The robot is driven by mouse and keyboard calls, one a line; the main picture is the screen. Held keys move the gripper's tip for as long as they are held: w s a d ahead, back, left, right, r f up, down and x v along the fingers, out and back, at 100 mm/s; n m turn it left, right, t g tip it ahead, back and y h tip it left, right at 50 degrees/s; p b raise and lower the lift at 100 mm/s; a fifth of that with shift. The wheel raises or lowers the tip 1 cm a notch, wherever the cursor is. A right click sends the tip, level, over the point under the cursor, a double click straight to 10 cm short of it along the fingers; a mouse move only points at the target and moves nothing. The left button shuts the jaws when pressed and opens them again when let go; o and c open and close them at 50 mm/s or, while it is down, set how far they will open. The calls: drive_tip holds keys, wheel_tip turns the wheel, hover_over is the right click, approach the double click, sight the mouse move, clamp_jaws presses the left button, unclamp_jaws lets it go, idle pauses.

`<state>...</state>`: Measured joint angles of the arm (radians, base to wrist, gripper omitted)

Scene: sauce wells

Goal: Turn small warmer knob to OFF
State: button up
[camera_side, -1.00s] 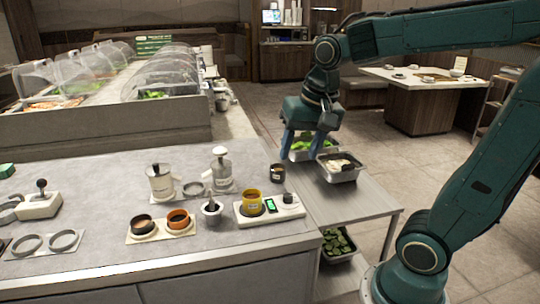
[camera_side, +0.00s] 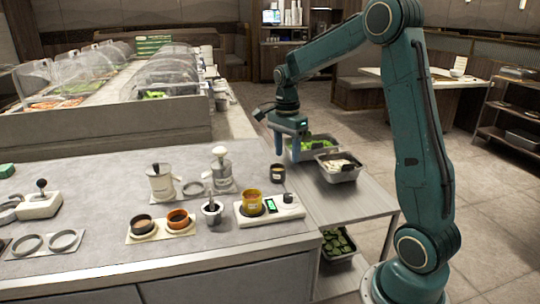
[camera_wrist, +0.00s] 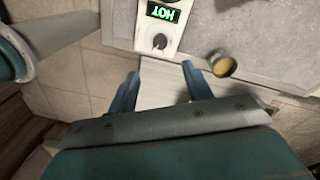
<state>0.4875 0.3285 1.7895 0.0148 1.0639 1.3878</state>
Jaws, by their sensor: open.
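The small warmer (camera_side: 262,215) is a white slab near the counter's right edge, with an amber cup (camera_side: 251,203) on its left part. Its round knob (camera_side: 289,198) is at its right end; the knob also shows in the wrist view (camera_wrist: 160,41). Beside the knob, a lit green display (camera_wrist: 163,12) reads HOT, upside down in the wrist view. My gripper (camera_side: 287,153) points down, open and empty, behind and above the warmer. In the wrist view the open blue fingers (camera_wrist: 160,72) lie below the knob, apart from it.
A small dark cup (camera_side: 277,173) stands behind the warmer, right of my fingers in the wrist view (camera_wrist: 223,65). A mortar with pestle (camera_side: 212,212) and a two-well sauce stand (camera_side: 161,228) are to the left. Metal food pans (camera_side: 340,167) sit on the lower side table.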

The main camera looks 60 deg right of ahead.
sight(287, 195)
drive_tip(key=shift+d+f, duration=0.1)
drive_tip(key=shift+f, duration=0.1)
drive_tip(key=f, duration=1.3)
drive_tip(key=shift+s+f, duration=0.25)
drive_tip(key=shift+s, duration=0.05)
drive_tip(key=c, duration=1)
